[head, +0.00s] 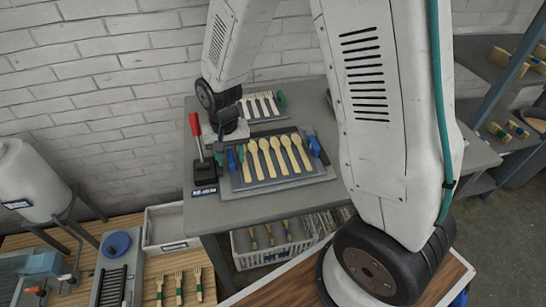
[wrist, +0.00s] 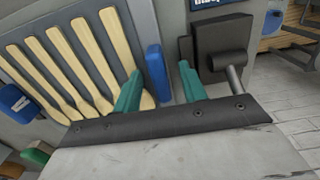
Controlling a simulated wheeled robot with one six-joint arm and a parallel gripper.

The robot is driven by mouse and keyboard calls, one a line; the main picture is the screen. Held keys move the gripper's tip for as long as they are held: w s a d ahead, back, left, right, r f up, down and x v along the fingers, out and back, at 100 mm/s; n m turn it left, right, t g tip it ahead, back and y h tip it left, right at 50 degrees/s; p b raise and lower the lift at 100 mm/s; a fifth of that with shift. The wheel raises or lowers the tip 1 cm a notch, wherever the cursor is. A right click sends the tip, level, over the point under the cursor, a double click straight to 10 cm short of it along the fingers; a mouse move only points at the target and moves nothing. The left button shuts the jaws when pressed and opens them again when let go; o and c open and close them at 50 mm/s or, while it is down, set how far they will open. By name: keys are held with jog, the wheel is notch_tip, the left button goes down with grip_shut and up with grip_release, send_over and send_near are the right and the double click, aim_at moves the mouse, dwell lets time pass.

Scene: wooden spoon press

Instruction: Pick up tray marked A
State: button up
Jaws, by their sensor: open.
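A grey tray (head: 262,184) holding several wooden spoons sits on the grey table, with a blue handle (head: 231,159) at its left end and another blue handle (head: 314,145) at its right end. I cannot read a letter A on it. My gripper (wrist: 160,68) is open, with teal fingers. In the wrist view its fingers stand on either side of one blue handle (wrist: 156,75), which appears between them without being gripped. The far blue handle (wrist: 15,101) shows at the left of that view. In the head view my wrist partly hides the tray's left end.
A press with a red lever (head: 196,129) stands just left of the tray, close to my gripper. A second tray of paler spoons with a green handle (head: 282,99) lies behind. A white crate (head: 270,253) sits below. The table (head: 230,212) is bare along its front.

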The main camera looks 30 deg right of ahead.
jog(key=shift+f, duration=0.1)
jog(key=shift+c, duration=0.3)
grip_shut()
